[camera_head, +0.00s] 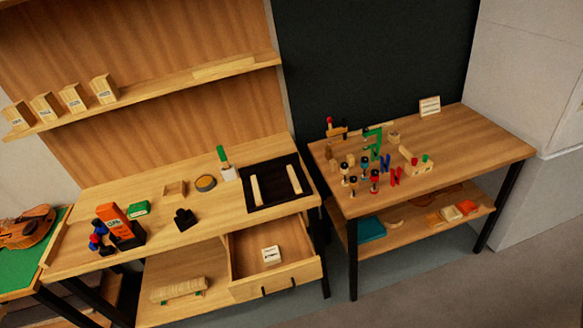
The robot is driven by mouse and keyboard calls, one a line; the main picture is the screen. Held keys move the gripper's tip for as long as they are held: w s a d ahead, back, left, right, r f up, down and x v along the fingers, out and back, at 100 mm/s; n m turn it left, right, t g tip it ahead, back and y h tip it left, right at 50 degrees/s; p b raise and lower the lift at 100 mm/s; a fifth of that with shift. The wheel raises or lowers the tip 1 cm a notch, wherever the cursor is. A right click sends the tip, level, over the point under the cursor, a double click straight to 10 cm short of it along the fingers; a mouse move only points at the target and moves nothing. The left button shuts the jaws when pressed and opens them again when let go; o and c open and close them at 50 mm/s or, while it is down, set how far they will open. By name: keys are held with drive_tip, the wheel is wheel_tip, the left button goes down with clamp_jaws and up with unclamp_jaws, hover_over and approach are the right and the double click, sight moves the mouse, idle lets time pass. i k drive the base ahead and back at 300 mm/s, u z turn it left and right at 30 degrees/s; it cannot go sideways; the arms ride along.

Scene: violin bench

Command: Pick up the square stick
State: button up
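Two pale wooden sticks lie on a black tray or mat (275,192) at the right end of the workbench. The left stick (256,189) and the right stick (294,180) lie roughly parallel, apart from each other. They are too small here to tell which has a square section. Another long pale piece (225,68) lies on the wall shelf, and its section is also unclear. My gripper does not show in this view.
An open drawer (272,256) with a white-labelled item sticks out below the bench front. An orange tool (116,222) stands at the bench's left, and a green-handled brush (225,164) beside the mat. The right table (487,142) holds clamps and several small coloured parts. Floor in front is clear.

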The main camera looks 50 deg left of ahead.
sight(256, 188)
drive_tip(key=u, duration=0.5)
drive_tip(key=i, duration=1.4)
drive_tip(key=u, duration=0.9)
